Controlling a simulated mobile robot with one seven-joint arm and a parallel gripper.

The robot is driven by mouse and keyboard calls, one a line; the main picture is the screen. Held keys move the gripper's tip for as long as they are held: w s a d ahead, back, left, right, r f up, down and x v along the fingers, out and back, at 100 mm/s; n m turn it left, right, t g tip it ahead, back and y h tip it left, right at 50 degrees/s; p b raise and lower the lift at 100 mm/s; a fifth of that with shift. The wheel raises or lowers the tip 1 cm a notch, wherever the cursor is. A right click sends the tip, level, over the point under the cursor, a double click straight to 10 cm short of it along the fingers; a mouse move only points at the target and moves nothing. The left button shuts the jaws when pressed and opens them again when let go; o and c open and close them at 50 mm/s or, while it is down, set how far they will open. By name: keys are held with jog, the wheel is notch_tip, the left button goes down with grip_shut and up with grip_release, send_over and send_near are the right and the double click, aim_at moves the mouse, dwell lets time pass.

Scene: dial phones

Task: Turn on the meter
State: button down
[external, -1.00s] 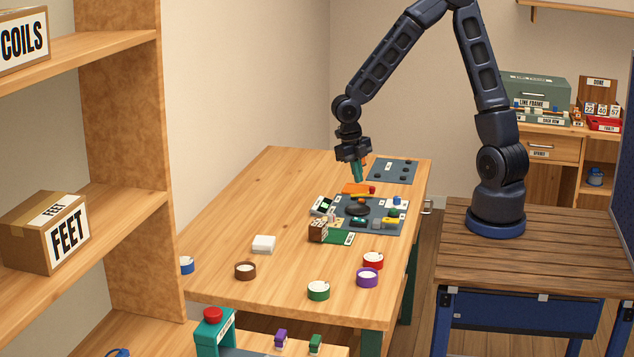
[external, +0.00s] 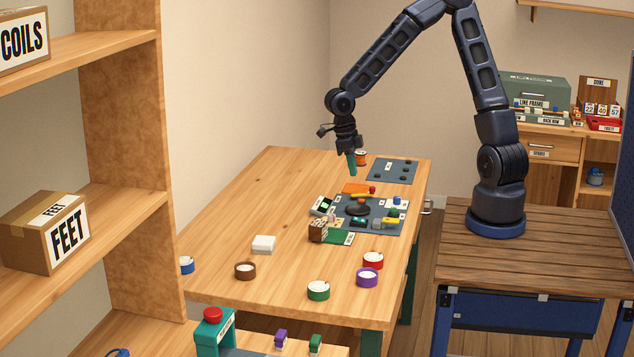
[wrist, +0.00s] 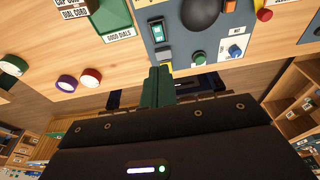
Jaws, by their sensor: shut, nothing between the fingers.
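A slate-blue work mat (external: 345,226) lies on the wooden table and carries several small parts. A small teal-green device with a pale lit face (external: 358,222) sits near its front edge; it also shows in the wrist view (wrist: 157,32). A green and white unit (external: 322,206) stands at the mat's left. No readable label tells which one is the meter. My gripper (external: 352,173) is shut and empty, its green fingers pointing down above the table behind the mat. In the wrist view, the shut fingers (wrist: 158,80) appear below the device, apart in depth by an amount I cannot judge.
A black dome (external: 357,209) and a green button (wrist: 199,57) are on the mat. A brown box (external: 317,231) and green card (external: 338,239) lie in front. A second mat (external: 392,171) is behind.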

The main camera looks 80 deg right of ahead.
send_over(356, 218)
jog(key=x, duration=0.4)
jog(key=w+x, duration=0.1)
jog(key=x, duration=0.2)
jog(key=w+x, duration=0.1)
jog(key=x, duration=0.3)
jog(key=shift+w+f, duration=0.1)
jog(key=shift+f, duration=0.45)
jog(key=shift+w+f, duration=0.25)
jog(key=shift+f, duration=0.65)
jog(key=shift+w+f+g, duration=0.3)
jog(key=shift+f+g, duration=0.25)
jog(key=shift+g, duration=0.15)
jog(key=shift+r, duration=0.1)
jog(key=shift+s, duration=0.25)
jog(key=shift+s+r, duration=0.25)
jog(key=shift+s, duration=0.3)
